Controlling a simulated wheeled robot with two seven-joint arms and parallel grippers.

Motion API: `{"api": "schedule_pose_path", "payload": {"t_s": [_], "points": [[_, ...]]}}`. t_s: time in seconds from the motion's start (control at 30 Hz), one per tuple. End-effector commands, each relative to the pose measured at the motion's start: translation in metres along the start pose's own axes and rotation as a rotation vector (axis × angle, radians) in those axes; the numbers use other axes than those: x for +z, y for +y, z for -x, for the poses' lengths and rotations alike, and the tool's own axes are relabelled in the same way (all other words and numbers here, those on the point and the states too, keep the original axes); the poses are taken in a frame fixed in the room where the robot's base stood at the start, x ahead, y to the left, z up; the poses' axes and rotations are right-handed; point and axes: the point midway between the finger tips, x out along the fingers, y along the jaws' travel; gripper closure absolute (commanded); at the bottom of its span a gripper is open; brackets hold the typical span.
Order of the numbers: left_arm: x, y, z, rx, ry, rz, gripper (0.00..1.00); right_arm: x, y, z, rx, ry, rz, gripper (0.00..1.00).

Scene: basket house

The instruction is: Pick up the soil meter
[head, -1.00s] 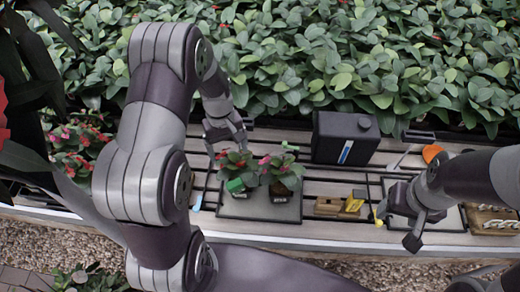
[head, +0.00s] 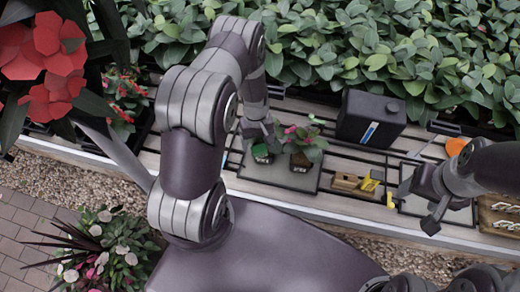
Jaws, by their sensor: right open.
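I cannot pick out the soil meter for certain. A small green object (head: 262,152) on the dark tray (head: 285,178) may be it or part of a pot. My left gripper (head: 260,138) is right over this green object, pointing down, and covers much of what is there. Its fingers are too small and hidden to tell whether they are open or touch anything. A potted plant with pink flowers (head: 305,140) stands just right of it. My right gripper (head: 412,208) is open and empty over the right part of the bench, near its front edge.
A small wooden block (head: 345,182) and a yellow item (head: 371,181) lie right of the tray. An orange object (head: 457,146) and a wooden crate (head: 500,215) are at the right. Dense foliage (head: 330,45) borders the back.

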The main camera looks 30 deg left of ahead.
Motion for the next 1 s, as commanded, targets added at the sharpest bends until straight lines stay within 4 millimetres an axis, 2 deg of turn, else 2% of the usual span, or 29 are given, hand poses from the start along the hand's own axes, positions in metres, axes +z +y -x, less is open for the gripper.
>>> {"api": "schedule_pose_path", "payload": {"t_s": [0.03, 0.2, 0.23, 0.53, 0.73, 1.0], "points": [[0.0, 0.0, 0.0, 0.0, 0.0, 0.0, 0.38, 0.0, 0.0, 0.0, 0.0, 0.0, 0.0, 0.36], [0.0, 0.0, 0.0, 0.0, 0.0, 0.0, 0.94, 0.0, 0.0, 0.0, 0.0, 0.0, 0.0, 0.36], [0.0, 0.0, 0.0, 0.0, 0.0, 0.0, 0.97, 0.0, 0.0, 0.0, 0.0, 0.0, 0.0, 0.36], [0.0, 0.001, 0.007, 0.002, 0.003, -0.001, 0.97, 0.0, 0.0, -0.004, 0.0, 0.0, 0.0, 0.36], [0.005, 0.002, 0.041, 0.003, 0.006, -0.002, 0.97, 0.002, 0.0, -0.019, 0.0, 0.0, 0.0, 0.36], [0.052, 0.046, 0.067, 0.002, 0.003, -0.007, 0.98, 0.004, 0.0, -0.036, 0.0, 0.0, 0.0, 0.36]]}}
